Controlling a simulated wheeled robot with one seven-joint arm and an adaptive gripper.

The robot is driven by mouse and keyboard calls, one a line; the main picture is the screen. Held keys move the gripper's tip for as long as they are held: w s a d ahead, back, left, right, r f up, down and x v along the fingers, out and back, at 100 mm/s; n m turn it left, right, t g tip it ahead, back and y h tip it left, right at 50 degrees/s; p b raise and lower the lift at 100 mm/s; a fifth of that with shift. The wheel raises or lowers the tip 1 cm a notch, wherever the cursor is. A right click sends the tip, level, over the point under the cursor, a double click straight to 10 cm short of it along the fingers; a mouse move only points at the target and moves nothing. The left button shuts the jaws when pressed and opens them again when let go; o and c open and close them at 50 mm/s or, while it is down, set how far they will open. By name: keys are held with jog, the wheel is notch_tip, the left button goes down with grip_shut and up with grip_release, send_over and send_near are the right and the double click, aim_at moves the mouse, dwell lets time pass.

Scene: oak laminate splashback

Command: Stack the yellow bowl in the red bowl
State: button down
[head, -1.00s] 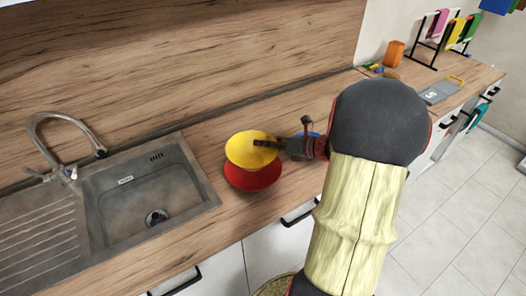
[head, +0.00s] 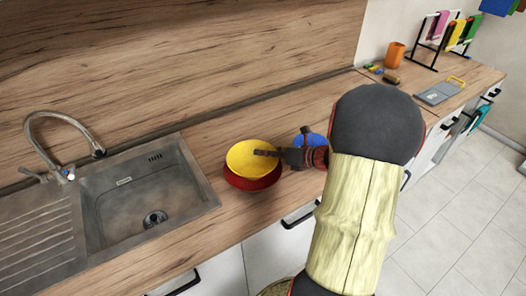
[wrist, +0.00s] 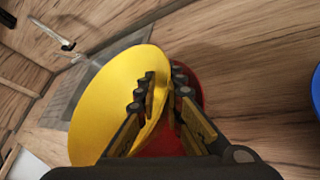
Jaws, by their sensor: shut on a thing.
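The yellow bowl (head: 247,156) is in my gripper (head: 268,153), which is shut on its right rim. The yellow bowl is over the red bowl (head: 252,184), low down, with the red rim showing around its front and right; I cannot tell if they touch inside. In the wrist view the yellow bowl (wrist: 112,98) looks tilted, and the fingers (wrist: 163,85) straddle its rim. The red bowl (wrist: 188,80) shows behind and below it, on the counter. Much of the red bowl is hidden by the yellow one.
A steel sink (head: 135,195) with a tap (head: 62,125) lies to the left. A blue round thing (head: 309,140) sits right behind my gripper, and in the wrist view (wrist: 316,92) at the right edge. An orange container (head: 394,54) and a rack stand far right.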

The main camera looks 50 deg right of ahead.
jog(key=c, duration=1.9)
grip_release()
jog(key=shift+r, duration=0.15)
